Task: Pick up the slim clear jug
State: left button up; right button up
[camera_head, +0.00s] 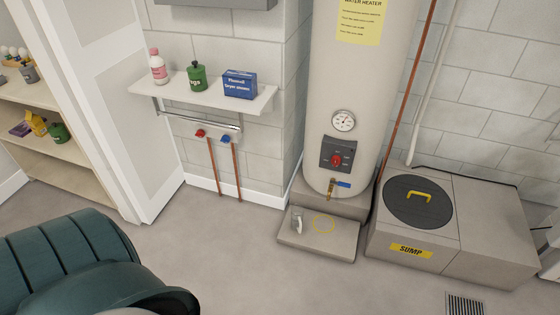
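A small, slim, pale see-through vessel (297,221), which looks like the clear jug, stands on the low grey step (343,243) in front of the water heater. It is small in the view, so its handle and spout are hard to make out. Neither of my grippers is in view.
The water heater (357,100) rises behind the step. A sump box (412,253) stands to the right. A wall shelf (214,94) holds bottles and a blue box. The floor (235,260) between is clear.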

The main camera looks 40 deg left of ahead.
aim_at(296, 210)
jog(key=u, duration=1.05)
